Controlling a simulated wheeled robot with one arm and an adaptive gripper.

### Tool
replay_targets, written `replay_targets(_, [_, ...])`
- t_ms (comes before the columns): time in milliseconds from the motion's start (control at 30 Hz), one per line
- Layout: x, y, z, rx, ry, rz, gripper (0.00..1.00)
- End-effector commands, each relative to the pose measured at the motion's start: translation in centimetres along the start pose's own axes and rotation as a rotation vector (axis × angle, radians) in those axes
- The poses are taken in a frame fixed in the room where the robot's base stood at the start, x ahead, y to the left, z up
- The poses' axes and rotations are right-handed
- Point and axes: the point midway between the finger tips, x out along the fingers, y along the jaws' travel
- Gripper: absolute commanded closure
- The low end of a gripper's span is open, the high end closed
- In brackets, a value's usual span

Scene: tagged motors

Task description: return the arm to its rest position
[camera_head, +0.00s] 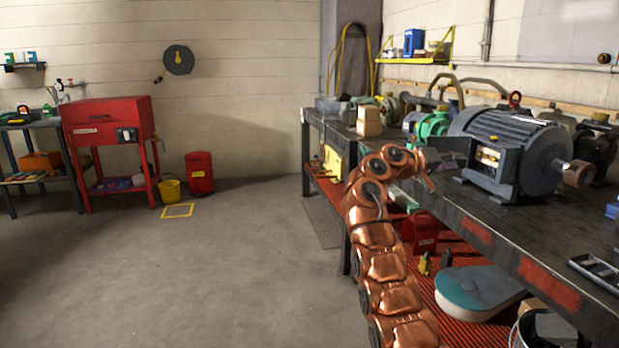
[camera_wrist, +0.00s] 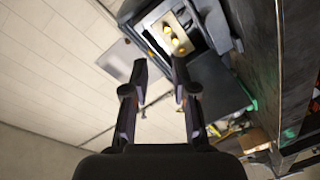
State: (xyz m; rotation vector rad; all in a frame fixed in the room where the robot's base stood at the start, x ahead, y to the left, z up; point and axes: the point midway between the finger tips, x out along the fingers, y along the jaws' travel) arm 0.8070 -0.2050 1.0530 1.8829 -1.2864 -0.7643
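My copper-coloured arm (camera_head: 380,262) rises from the bottom of the head view and bends at the top toward the workbench. Its end is close to the left side of a large dark grey motor (camera_head: 515,150) with an open terminal box (camera_head: 487,156). My gripper is hard to make out in the head view. In the wrist view my gripper (camera_wrist: 160,68) is open, with its two dark fingers apart and nothing between them. Beyond the fingertips is the terminal box with yellowish terminals (camera_wrist: 174,36); whether the fingers touch it cannot be told.
The workbench (camera_head: 475,232) runs along the right, with a green motor (camera_head: 433,126) and a cardboard box (camera_head: 369,121) on it. Its red lower shelf (camera_head: 455,327) holds a teal-topped item (camera_head: 478,288). A red cabinet (camera_head: 108,122) stands far left.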

Motion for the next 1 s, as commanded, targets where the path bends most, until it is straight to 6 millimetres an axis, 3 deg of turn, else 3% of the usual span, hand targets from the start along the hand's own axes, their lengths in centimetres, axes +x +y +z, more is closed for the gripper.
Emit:
replay_targets(233, [-0.6,-0.3,-1.2,-0.100,-0.002,-0.104,0.73])
replay_targets(467, [-1.1,-0.6,0.0,-0.182,-0.031,-0.209,0.73])
replay_targets(767, [-2.4,-0.6,4.1,-0.271,-0.097,-0.357,0.73])
replay_targets(1000, [-4.3,-0.4,9.2,-0.324,-0.167,-0.484,0.73])
